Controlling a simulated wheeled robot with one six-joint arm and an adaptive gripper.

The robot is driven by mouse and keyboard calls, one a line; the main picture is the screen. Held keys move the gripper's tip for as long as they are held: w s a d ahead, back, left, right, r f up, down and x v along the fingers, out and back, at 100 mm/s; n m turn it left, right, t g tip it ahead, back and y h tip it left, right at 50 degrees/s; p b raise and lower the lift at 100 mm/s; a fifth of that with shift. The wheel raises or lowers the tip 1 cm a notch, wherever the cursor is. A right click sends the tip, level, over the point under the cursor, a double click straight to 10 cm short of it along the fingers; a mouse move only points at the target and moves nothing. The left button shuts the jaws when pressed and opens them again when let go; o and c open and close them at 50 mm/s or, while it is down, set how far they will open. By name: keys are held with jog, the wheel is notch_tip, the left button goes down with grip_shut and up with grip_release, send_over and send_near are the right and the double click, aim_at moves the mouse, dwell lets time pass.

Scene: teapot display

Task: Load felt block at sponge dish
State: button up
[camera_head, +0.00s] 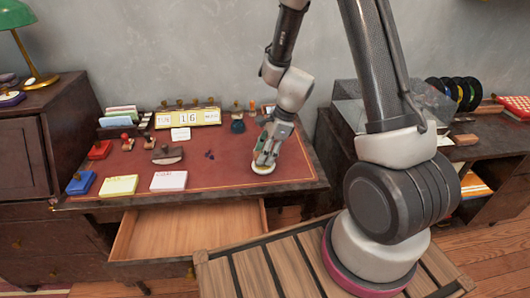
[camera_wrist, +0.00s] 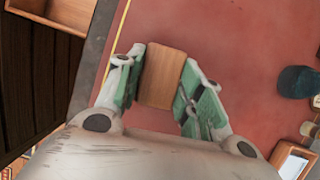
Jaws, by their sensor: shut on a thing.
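My gripper (camera_head: 265,153) is low over the front right part of the red desk top. In the wrist view its two green-padded fingers (camera_wrist: 163,58) are shut on a brown, wood-faced block, which I take as the felt block (camera_wrist: 162,78). The block is between the pads, with its far end sticking out past them. The dish does not show clearly in the wrist view.
The desk top (camera_head: 225,173) has bare room left of my gripper. A dark rocker blotter (camera_head: 167,156), a white pad (camera_head: 169,181), a yellow pad (camera_head: 118,186) and a blue box (camera_head: 80,184) stand left. A calendar (camera_head: 188,118) stands behind. The drawer (camera_head: 185,230) below is open.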

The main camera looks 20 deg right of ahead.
jog(key=shift+f, duration=0.45)
dwell(1.1)
jog(key=shift+r, duration=3.55)
